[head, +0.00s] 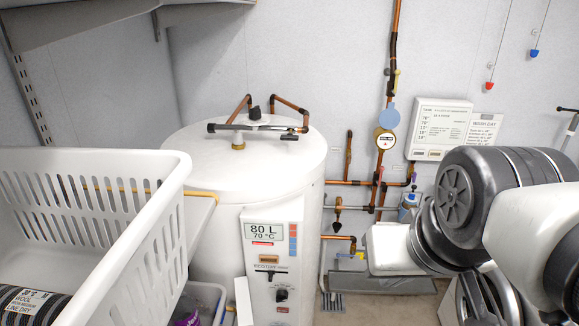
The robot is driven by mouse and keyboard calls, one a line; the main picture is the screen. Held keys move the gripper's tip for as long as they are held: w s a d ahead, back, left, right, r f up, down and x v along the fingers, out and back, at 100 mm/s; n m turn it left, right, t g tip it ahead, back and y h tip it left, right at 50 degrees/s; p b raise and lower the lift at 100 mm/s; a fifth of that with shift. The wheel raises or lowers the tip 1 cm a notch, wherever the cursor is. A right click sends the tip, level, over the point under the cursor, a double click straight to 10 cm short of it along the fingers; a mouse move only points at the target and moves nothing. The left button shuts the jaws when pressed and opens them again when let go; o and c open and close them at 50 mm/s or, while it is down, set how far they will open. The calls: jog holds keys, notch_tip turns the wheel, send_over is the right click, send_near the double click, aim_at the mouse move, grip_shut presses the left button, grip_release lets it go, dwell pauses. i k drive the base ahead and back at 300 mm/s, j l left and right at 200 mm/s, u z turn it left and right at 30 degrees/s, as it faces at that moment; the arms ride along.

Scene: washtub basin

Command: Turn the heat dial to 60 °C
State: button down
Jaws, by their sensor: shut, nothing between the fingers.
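A white boiler (215,190) stands in the middle, with a control panel (257,225) on its front. The panel's display (262,231) reads 80 L and 70 °C. A black dial (281,295) sits low on the panel; its pointer and scale are too small to read. My gripper (391,250) shows as a white body right of the panel, apart from it. Its fingertips cannot be made out, and I see nothing held in it.
A white laundry basket (150,165) fills the left front, with a striped, labelled item in it. Copper pipes (385,140) and a gauge (385,140) run along the back wall right of the boiler. A shelf (80,20) juts out at top left.

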aim_at(281, 295)
jog(key=l+u, duration=0.2)
jog(key=u, duration=0.2)
jog(key=l+u, duration=0.35)
jog(key=k+u, duration=0.2)
jog(key=k, duration=0.2)
jog(key=i+l, duration=0.15)
jog(key=i, duration=0.15)
jog(key=i+l+u, duration=0.15)
jog(key=i, duration=0.15)
